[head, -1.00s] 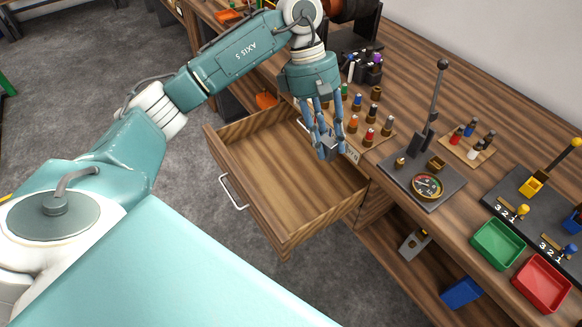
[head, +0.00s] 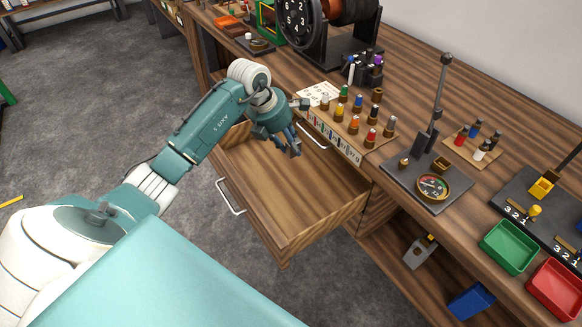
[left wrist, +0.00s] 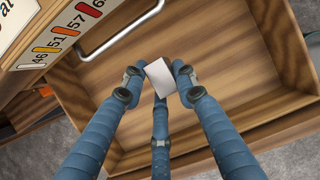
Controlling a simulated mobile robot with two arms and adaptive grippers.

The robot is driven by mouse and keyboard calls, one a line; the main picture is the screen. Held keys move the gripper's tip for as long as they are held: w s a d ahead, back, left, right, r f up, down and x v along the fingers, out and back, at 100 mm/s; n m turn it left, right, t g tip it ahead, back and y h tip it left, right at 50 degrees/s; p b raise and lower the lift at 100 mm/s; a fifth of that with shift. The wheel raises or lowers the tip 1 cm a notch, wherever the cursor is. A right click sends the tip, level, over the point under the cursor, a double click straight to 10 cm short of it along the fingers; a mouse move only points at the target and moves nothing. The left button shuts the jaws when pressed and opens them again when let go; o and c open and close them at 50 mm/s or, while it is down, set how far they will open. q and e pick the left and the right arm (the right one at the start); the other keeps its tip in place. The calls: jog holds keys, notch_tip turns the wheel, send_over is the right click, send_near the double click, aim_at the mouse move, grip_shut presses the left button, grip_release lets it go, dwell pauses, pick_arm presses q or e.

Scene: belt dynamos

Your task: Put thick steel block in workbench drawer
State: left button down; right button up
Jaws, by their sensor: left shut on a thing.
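My left gripper (head: 292,146) reaches over the open workbench drawer (head: 300,207) in the head view. In the left wrist view its fingers (left wrist: 160,84) are shut on the thick steel block (left wrist: 161,77), a pale grey block held between the fingertips. The wooden drawer (left wrist: 245,70) lies behind the block in that view, and its visible floor is bare. I cannot tell the exact height of the block above the floor. In the head view the block is hidden by the fingers. My right gripper is not in view.
On the bench above the drawer stands a rack of coloured pegs (head: 352,130). To its right are a lever stand with a gauge (head: 432,187), a green bin (head: 509,247) and a red bin (head: 556,289). A blue bin (head: 471,300) sits on the shelf below.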

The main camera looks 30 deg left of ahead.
aim_at(288, 155)
pick_arm(q)
notch_tip(288, 155, down, 6)
jog(key=shift+f, duration=0.1)
notch_tip(288, 155, down, 4)
jog(key=shift+d+p, duration=0.1)
jog(key=shift+p, duration=0.25)
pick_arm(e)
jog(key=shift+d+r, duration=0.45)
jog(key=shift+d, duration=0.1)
pick_arm(q)
jog(key=shift+f+b, duration=0.6)
jog(key=shift+f, duration=0.05)
jog(key=c, duration=1.3)
grip_release()
jog(key=shift+c, duration=0.2)
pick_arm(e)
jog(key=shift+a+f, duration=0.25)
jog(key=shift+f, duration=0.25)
pick_arm(q)
jog(key=shift+r, duration=0.1)
